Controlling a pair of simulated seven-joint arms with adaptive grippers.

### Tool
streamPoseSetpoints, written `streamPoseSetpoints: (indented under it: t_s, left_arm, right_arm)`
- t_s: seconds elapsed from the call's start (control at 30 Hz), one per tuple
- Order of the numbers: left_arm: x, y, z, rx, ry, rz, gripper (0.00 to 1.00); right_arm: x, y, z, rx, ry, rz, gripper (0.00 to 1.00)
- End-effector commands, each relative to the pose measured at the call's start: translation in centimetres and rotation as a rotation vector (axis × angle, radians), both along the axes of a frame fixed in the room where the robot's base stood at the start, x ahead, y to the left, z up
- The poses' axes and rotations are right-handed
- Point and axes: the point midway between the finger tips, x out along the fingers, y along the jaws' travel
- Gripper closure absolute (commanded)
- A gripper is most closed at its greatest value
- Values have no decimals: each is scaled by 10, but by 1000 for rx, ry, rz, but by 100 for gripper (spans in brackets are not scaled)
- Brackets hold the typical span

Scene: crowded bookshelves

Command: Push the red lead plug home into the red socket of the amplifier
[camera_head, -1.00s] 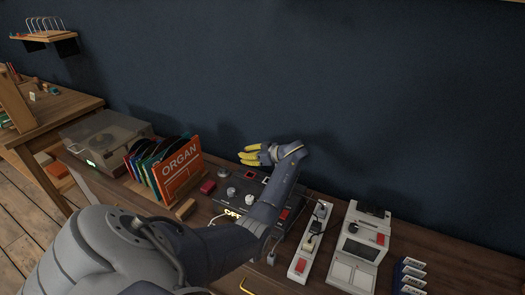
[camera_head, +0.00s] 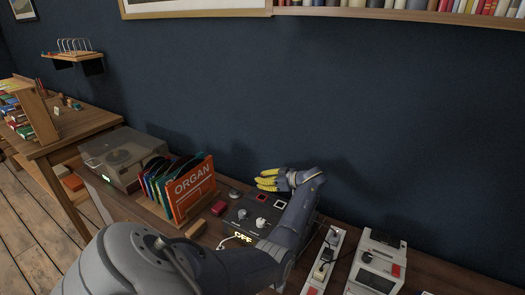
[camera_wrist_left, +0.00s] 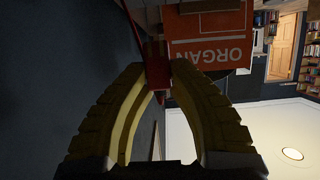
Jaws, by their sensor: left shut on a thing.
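The amplifier (camera_head: 251,224) is a dark box with pale knobs and a lit "OFF" display. A red-rimmed socket (camera_head: 262,198) and a white-rimmed socket (camera_head: 280,204) show near its back. My left gripper (camera_head: 262,182) has yellow fingers and appears just above and behind the red socket in the head view. In the left wrist view its fingertips are shut on a red piece (camera_wrist_left: 157,74), which looks like the red lead plug. The fingers hide the plug in the head view, and I cannot tell whether it touches the socket. My right gripper is out of view.
A rack of records with an orange "ORGAN" sleeve (camera_head: 192,190) stands left of the amplifier, beside a small red block (camera_head: 218,208). A record player (camera_head: 120,160) is farther left. A power strip (camera_head: 322,262) and a pale device (camera_head: 376,265) stand right. The dark wall is close behind.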

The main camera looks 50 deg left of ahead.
Motion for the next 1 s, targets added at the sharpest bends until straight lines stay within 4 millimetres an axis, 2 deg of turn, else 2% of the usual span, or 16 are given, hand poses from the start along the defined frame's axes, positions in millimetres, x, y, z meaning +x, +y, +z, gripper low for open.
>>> streamPoseSetpoints:
  t_s: [0.5, 1.0]
  left_arm:
    - [0, 0, -36, 1, 2, 1, 100]
    - [0, 0, -44, 0, 0, -1, 100]
  right_arm:
    - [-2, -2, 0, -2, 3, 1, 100]
    - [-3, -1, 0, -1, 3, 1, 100]
